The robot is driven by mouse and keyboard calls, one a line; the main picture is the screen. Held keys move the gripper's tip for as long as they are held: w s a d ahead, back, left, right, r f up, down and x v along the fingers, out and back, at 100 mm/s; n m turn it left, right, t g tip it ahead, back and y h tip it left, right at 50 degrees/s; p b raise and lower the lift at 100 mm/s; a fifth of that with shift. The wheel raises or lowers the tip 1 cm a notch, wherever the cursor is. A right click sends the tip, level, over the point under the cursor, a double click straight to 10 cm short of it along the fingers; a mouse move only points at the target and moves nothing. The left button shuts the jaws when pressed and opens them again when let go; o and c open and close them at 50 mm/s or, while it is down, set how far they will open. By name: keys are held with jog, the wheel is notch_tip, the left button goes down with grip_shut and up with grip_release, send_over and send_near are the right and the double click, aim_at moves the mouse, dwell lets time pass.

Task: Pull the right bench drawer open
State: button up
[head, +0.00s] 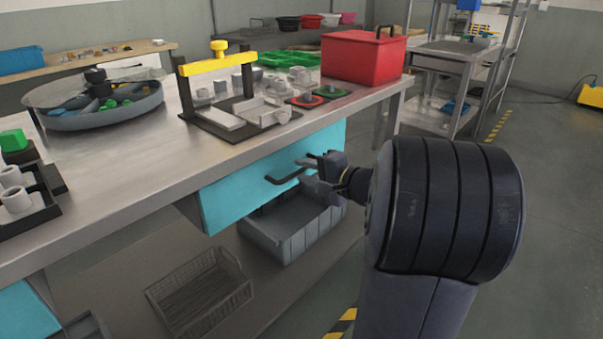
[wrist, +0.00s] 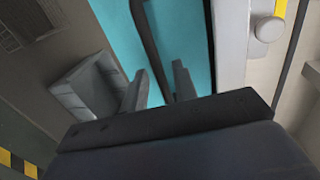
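The right bench drawer has a turquoise front (head: 235,192) under the metal bench top; it also fills the upper middle of the wrist view (wrist: 115,30). Its dark bar handle (head: 285,179) shows in the wrist view (wrist: 148,42) as a slanting bar. My gripper (head: 312,172) is at the right part of the handle. In the wrist view its two fingers (wrist: 160,85) are apart, with the handle's near end running between them. I cannot tell whether either finger touches the handle. A grey side shows behind the front's left edge; I cannot tell if the drawer is fully closed.
A grey bin (head: 285,236) and a wire basket (head: 200,295) sit on the shelf below the drawer. Another turquoise front (head: 25,312) is at lower left. The bench top (head: 130,165) holds a yellow-handled frame (head: 216,64) and a red box (head: 362,58).

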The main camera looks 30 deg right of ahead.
jog(key=shift+x, duration=0.95)
jog(key=shift+c, duration=0.2)
grip_shut()
